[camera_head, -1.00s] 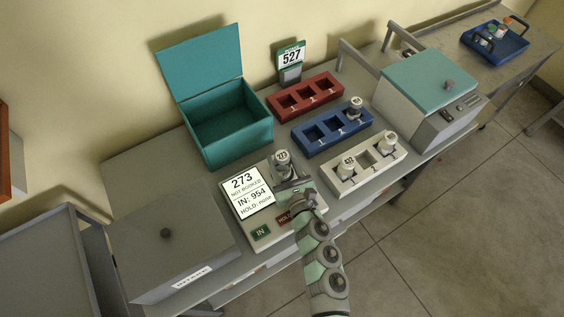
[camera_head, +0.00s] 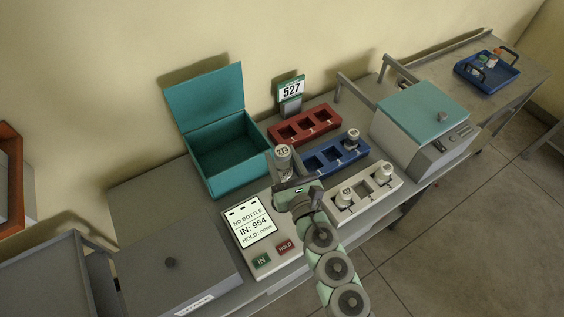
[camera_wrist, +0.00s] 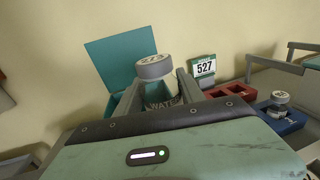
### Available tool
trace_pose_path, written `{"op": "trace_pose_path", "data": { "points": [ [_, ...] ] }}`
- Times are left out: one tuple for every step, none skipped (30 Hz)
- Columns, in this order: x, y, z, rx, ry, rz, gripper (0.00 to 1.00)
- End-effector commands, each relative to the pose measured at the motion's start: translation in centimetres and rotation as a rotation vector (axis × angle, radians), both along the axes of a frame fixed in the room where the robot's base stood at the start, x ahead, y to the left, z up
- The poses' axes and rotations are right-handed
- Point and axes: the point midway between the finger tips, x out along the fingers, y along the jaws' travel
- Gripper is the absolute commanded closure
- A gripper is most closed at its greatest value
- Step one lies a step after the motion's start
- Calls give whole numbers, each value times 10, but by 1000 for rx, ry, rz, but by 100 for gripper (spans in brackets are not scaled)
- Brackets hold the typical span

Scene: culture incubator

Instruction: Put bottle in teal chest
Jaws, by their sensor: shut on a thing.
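A white bottle with a grey cap marked 273 (camera_head: 283,161) is held upright between the fingers of my gripper (camera_head: 290,183), raised above the scanner station. In the wrist view the bottle (camera_wrist: 155,70) sits between both fingers, and part of the word WATER shows on its label. The teal chest (camera_head: 228,157) stands open at the back left, its lid tilted up against the wall and its inside empty as far as I see. My gripper is to the right of and in front of the chest. The chest shows behind the bottle in the wrist view (camera_wrist: 108,58).
The station screen (camera_head: 250,222) reads NO BOTTLE, IN: 954. Red (camera_head: 304,124), blue (camera_head: 322,161) and white (camera_head: 392,184) racks stand to the right, the last two holding bottles. A 527 sign (camera_head: 291,90) stands behind. A grey lidded box (camera_head: 190,262) is at the front left.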

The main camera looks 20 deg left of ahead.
Motion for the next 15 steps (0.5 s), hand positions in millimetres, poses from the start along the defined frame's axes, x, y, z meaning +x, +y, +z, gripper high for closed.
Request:
{"op": "trace_pose_path", "data": {
  "points": [
    [0,0,13,0,0,0,99],
    [0,0,16,1,1,0,99],
    [0,0,19,1,1,0,99],
    [0,0,21,1,1,0,99],
    [0,0,22,1,1,0,99],
    [0,0,24,0,0,0,99],
    [0,0,25,0,0,0,99],
    [0,0,26,-1,-1,0,99],
    [0,0,27,-1,-1,0,99],
    [0,0,27,0,0,0,99],
    [0,0,27,0,0,0,99],
    [0,0,27,0,0,0,99],
    [0,0,27,0,0,0,99],
    [0,0,26,0,0,-1,99],
    [1,-1,26,0,0,-4,99]
  ]
}}
